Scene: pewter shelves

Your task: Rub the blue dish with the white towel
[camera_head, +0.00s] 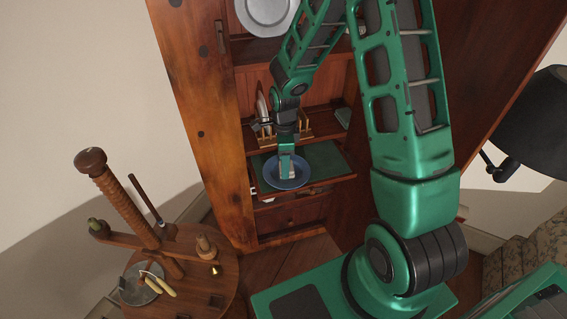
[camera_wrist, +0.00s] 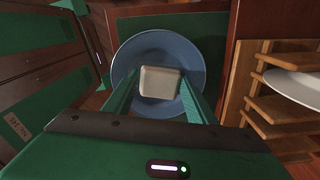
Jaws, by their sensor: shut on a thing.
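The blue dish (camera_head: 272,181) lies on a green mat on the lower shelf of the wooden cabinet; it fills the middle of the wrist view (camera_wrist: 133,60). My gripper (camera_head: 287,168) points down over the dish. In the wrist view its fingers (camera_wrist: 160,84) are shut on the white towel (camera_wrist: 160,81), a small pale folded block. The towel is over the middle of the dish and hides part of it. It appears on or just above the dish surface; I cannot tell if they touch.
A wooden rack (camera_wrist: 262,103) holding a white plate (camera_wrist: 297,84) stands close to the dish. The green mat (camera_head: 327,157) has bare room to the dish's right. A grey plate (camera_head: 266,10) stands on an upper shelf. A round wooden stand (camera_head: 205,285) is at the left.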

